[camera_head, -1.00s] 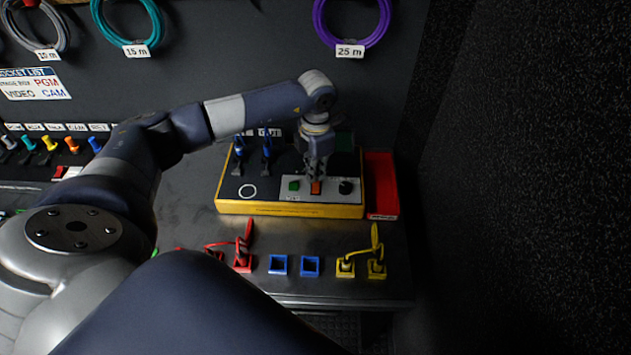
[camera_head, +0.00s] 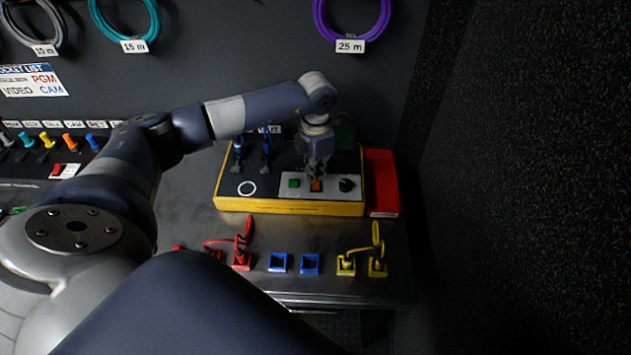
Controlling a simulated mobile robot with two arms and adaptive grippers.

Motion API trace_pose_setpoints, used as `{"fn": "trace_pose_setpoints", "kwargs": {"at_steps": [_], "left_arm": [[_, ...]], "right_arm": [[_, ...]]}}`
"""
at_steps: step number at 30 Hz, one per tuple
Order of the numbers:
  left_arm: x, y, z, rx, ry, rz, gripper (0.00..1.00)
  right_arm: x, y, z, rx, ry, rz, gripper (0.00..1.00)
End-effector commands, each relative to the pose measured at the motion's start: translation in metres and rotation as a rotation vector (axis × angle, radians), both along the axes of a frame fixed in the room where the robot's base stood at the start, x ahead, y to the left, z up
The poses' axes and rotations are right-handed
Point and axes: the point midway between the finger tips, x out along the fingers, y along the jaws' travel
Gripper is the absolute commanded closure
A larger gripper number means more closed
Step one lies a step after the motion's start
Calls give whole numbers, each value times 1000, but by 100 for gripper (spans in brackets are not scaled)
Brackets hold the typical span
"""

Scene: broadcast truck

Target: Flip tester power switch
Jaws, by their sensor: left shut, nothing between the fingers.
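The tester (camera_head: 290,207) is a yellow box with a black top on the bench. Its light panel carries a green button (camera_head: 293,183), an orange-red switch (camera_head: 316,186) and a black knob (camera_head: 346,185). I take the orange-red one for the power switch; its label is not readable. My left gripper (camera_head: 316,176) points down, shut and empty, with its fingertips at the orange-red switch and partly covering it. I cannot tell whether they touch. Two blue plugs (camera_head: 266,150) stand at the back of the tester. My right gripper is not in view.
A red tray (camera_head: 382,180) stands against the tester's right side. Red (camera_head: 242,262), blue (camera_head: 310,264) and yellow (camera_head: 377,267) sockets line the bench front, some with cables standing up. Coiled cables hang on the back wall. A dark wall closes the right.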

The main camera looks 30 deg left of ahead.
Motion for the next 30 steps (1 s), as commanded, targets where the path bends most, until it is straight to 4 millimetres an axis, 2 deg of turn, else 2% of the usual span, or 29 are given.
{"fn": "trace_pose_setpoints", "kwargs": {"at_steps": [5, 11, 30], "left_arm": [[0, 0, -4, 0, 1, 0, 100], [0, 0, 3, 0, 0, 0, 100], [0, 0, 54, 1, 0, 0, 100]], "right_arm": [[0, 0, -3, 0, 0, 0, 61], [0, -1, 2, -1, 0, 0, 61], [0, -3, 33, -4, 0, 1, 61]]}}
